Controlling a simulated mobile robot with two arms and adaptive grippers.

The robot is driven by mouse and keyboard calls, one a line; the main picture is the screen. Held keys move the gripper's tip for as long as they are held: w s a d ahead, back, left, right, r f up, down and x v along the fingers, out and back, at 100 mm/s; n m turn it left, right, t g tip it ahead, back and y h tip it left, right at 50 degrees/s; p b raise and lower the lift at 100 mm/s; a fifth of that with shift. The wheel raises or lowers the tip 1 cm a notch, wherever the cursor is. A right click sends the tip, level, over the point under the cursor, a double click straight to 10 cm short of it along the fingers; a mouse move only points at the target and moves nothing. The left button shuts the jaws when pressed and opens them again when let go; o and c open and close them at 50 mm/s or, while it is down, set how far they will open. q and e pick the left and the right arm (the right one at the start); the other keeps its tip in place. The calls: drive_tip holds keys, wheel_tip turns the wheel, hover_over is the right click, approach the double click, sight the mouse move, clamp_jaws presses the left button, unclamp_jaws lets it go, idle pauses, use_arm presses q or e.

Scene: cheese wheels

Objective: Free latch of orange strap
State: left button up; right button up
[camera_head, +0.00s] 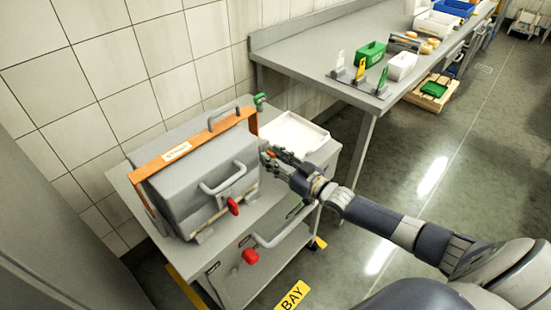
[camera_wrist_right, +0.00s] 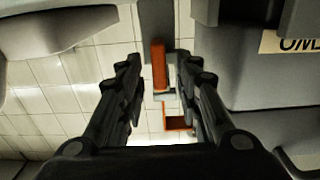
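The orange strap (camera_head: 207,140) runs across the top of a grey case (camera_head: 197,180) and bears a pale label. My right gripper (camera_head: 272,158) is at the right end of the case, near where the strap comes down. In the right wrist view its fingers are open (camera_wrist_right: 158,80), one at each side. A narrow orange piece (camera_wrist_right: 160,66), perhaps the latch lever, shows in the gap between them, on a dark mount. An orange bracket-shaped piece (camera_wrist_right: 177,123) shows lower, partly hidden by the right finger. I cannot tell whether any finger touches. My left gripper is not in view.
A white tray (camera_head: 293,133) lies behind my right gripper.

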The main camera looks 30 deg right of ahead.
clamp_jaws()
